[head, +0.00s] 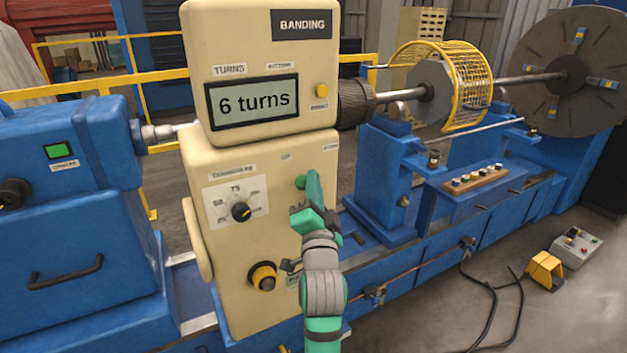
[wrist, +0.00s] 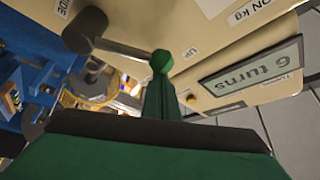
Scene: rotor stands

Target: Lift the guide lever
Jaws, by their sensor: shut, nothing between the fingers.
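The guide lever shows in the wrist view as a grey bar (wrist: 125,47) from a dark round hub (wrist: 84,30) to a green ball knob (wrist: 162,61). The knob is close to the "UP" label (wrist: 190,52) on the cream cabinet. In the head view the green knob (head: 300,183) shows just left of my gripper (head: 314,187), below the "UP" label; my arm hides most of the lever. My gripper (wrist: 161,90) is shut and empty, its fingertips at the knob. I cannot tell whether they touch it.
Blue stands (head: 385,190) and a rotor with a yellow cage (head: 470,90) are at right.

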